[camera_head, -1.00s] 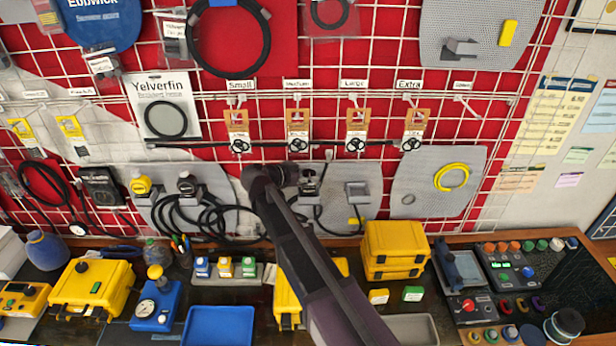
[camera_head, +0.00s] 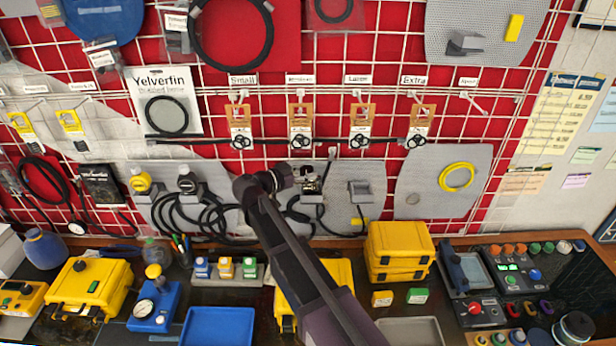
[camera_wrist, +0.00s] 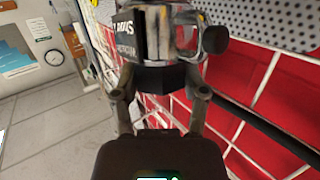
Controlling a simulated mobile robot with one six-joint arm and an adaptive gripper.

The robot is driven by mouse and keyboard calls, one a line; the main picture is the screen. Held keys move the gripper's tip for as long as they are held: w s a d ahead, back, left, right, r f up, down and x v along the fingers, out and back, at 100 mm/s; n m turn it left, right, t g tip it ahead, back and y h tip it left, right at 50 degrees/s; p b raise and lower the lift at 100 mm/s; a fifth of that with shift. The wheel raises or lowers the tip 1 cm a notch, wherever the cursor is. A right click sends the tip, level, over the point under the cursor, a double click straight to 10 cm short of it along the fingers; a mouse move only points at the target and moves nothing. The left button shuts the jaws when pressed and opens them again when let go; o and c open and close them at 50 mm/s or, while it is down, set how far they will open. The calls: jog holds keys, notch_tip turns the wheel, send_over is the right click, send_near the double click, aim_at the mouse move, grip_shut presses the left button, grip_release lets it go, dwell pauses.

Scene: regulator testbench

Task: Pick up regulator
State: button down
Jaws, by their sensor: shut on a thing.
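The regulator (camera_wrist: 155,35) is a dark and chrome metal body with white lettering and a round knob on its right side, seen large in the wrist view. My gripper (camera_wrist: 162,78) is shut on its lower part, one finger on each side. In the head view the regulator (camera_head: 308,180) shows small at the end of my gripper (camera_head: 287,177), in front of a grey perforated panel (camera_head: 340,208) on the wall grid. A black hose hangs close below it. I cannot tell whether the regulator still touches its holder.
Black hoses (camera_head: 200,212) hang at the left and an empty grey holder (camera_head: 361,191) at the right. Tagged parts hang on hooks above. Below, the bench holds yellow cases (camera_head: 398,250), a blue tray (camera_head: 220,327) and a control box (camera_head: 515,272). White grid wires run close to my gripper.

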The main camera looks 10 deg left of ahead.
jog(key=shift+s+a+f+t+h+b, duration=0.1)
jog(key=shift+s+a+t+h+b, duration=0.1)
jog(key=shift+s+t+h+b, duration=0.25)
notch_tip(320, 180, up, 7)
jog(key=s+a+p, duration=0.1)
jog(key=p, duration=0.5)
jog(key=s+a+r+g+y+p, duration=0.1)
jog(key=s+a+g+y+p, duration=0.1)
jog(key=s+a+p, duration=0.5)
jog(key=shift+s+a+g, duration=0.35)
jog(key=shift+s+a, duration=2.85)
jog(key=shift+s, duration=1.35)
jog(key=shift+f, duration=0.1)
